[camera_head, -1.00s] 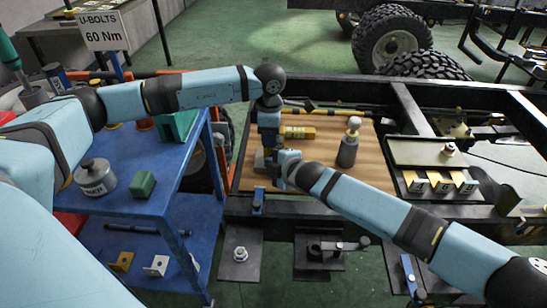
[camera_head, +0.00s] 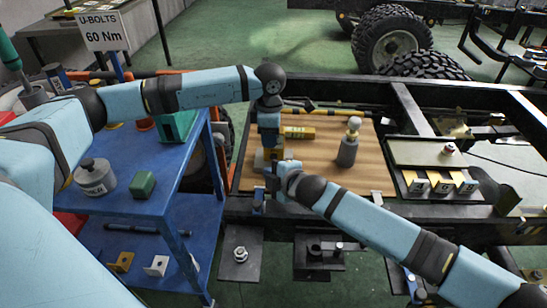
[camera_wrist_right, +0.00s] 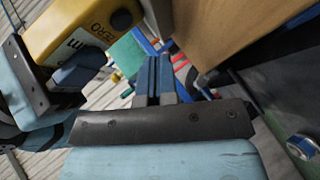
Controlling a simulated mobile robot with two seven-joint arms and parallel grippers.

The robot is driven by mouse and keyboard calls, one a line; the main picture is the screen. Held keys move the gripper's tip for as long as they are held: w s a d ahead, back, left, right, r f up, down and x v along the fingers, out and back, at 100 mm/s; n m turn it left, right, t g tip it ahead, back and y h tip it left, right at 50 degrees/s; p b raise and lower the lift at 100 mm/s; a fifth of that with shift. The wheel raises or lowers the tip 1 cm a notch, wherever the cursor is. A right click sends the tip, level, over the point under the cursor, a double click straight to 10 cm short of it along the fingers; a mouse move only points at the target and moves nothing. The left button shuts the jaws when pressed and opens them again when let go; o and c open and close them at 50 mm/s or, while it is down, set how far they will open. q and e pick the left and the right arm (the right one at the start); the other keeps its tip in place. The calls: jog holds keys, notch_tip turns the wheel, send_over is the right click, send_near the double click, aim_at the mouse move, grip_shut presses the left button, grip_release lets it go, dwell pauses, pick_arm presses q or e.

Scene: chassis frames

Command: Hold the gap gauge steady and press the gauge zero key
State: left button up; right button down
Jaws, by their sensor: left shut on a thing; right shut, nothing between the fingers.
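The gap gauge is a yellow block partly hidden under my left gripper in the head view (camera_head: 275,154). In the right wrist view the gauge (camera_wrist_right: 72,32) shows large at the upper left, tilted, with a "ZERO" label and a round black key (camera_wrist_right: 121,20). My left gripper (camera_head: 269,158) points down over the wooden board and is shut on the gauge; one of its fingers crosses the gauge's face in the wrist view. My right gripper (camera_wrist_right: 156,88) is shut and empty, its fingertips beside the gauge and apart from the key. In the head view it is just below the gauge (camera_head: 279,180).
The wooden board (camera_head: 320,178) lies on the black chassis frame. A yellow labelled cylinder (camera_head: 299,132) and a grey bottle-like item with a pale knob (camera_head: 348,147) occupy it. A blue cart (camera_head: 130,207) stands left.

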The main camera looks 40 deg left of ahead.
jog(key=shift+s+d, duration=0.4)
jog(key=shift+s, duration=0.2)
jog(key=shift+s+d, duration=0.35)
jog(key=shift+s, duration=0.25)
pick_arm(q)
jog(key=o, duration=1.1)
